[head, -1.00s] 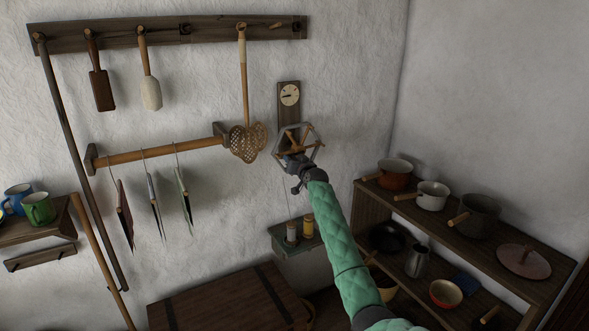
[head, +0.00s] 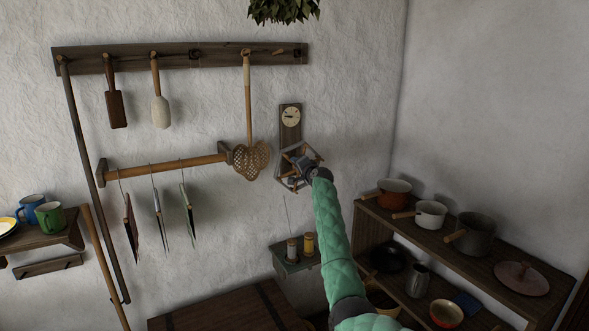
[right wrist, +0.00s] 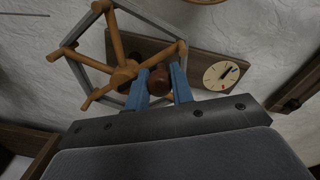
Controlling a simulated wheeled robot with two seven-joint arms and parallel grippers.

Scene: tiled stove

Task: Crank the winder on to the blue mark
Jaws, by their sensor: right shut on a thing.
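The winder (head: 289,182) is a wooden-spoked reel in a grey angular frame on the white wall. A round pale dial (head: 290,116) on a dark board sits just above it and also shows in the right wrist view (right wrist: 221,75). Its dark hand is too small to read exactly, and I cannot make out a blue mark. My right gripper (head: 304,164) is in front of the winder and partly hides it. In the right wrist view its blue fingers (right wrist: 160,76) are shut on a red-brown crank knob (right wrist: 158,83). My left gripper is out of view.
A small shelf with two spools (head: 300,247) is below the winder. A carpet beater (head: 251,160) hangs close to its left. A shelf unit with pots (head: 430,213) stands at the right. A wooden chest (head: 225,312) is below.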

